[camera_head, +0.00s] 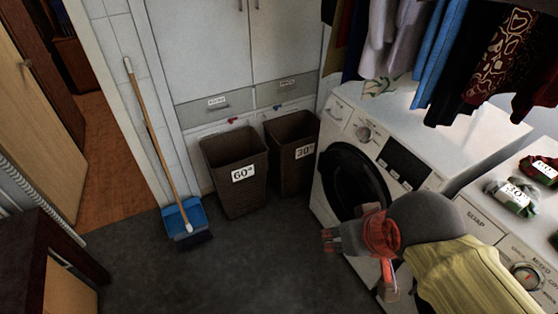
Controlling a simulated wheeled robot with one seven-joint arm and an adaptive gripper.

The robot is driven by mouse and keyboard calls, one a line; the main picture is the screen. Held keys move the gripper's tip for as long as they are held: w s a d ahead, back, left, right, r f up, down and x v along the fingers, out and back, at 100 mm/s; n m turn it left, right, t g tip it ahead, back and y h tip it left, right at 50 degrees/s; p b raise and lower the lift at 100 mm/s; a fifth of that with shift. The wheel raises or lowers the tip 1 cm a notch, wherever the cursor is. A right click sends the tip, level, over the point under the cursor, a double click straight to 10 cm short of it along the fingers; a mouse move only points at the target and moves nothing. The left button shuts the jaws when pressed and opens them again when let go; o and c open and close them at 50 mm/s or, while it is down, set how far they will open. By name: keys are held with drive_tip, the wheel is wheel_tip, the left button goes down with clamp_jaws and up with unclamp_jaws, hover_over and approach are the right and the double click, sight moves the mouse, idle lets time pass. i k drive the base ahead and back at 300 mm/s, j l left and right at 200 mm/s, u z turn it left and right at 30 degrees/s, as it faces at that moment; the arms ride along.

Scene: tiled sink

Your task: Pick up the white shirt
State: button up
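Several garments hang in a row at the top right. Among them are a whitish shirt (405,25) and a pale greyish-lilac garment beside it (377,45); their upper parts are cut off by the frame. I cannot tell for certain which is the white shirt. My gripper (328,240) is in front of the washing machine, well below and apart from the hanging clothes. Nothing shows in its fingers. It is too small and dark to tell how far apart the fingers are.
A white washing machine (345,118) with a dark round door stands below the clothes, with a second machine (520,240) at right. Two brown baskets (236,196) (291,178), a broom (150,130) and a blue dustpan (183,215) stand left. The dark floor (230,270) is clear.

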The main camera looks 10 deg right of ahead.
sight(521, 196)
drive_tip(key=z, duration=1.95)
drive_tip(key=i+l+z, duration=0.1)
drive_tip(key=z, duration=0.35)
drive_tip(key=i+l+z, duration=0.15)
drive_tip(key=z, duration=0.3)
